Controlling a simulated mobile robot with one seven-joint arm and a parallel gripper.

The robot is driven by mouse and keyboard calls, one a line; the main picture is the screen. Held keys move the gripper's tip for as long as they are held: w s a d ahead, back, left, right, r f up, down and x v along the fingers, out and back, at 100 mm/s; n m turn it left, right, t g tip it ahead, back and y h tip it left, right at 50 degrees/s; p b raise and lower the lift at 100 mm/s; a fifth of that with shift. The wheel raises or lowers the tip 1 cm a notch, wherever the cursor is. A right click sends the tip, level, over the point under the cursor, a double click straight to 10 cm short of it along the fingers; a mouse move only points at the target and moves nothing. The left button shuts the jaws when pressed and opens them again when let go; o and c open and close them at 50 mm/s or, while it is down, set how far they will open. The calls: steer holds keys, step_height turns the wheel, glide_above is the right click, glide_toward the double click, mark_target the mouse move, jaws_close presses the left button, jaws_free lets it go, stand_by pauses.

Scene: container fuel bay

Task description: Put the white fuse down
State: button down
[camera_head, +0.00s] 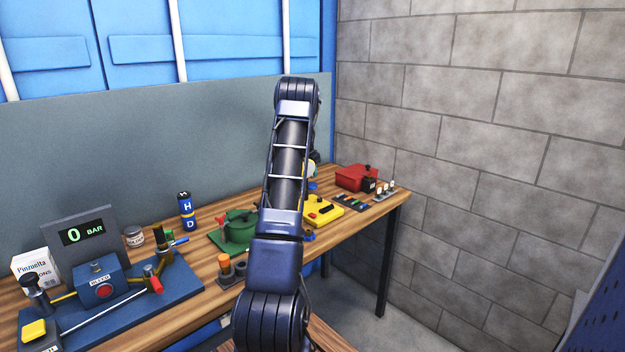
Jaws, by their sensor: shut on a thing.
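My arm rises through the middle of the picture and hides its own far end. My gripper is not visible behind it, and I cannot see what it holds. I cannot make out the white fuse for sure. Small pale-topped pieces stand in a dark rack (384,194) at the right end of the wooden bench (345,222). A pale rounded thing (311,169) shows in part at the arm's right edge; I cannot tell what it is.
A red box (355,177), a yellow block (323,211) and a green piece (238,228) stand on the bench. A blue rig (105,290) with a gauge display (83,236) fills the left. A battery-like cylinder (186,211) stands behind. A block wall (480,130) bounds the right.

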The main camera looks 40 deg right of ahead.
mark_target(313, 177)
steer(key=shift+f, duration=1.85)
steer(key=shift+f, duration=0.15)
steer(key=c, duration=1.3)
jaws_free()
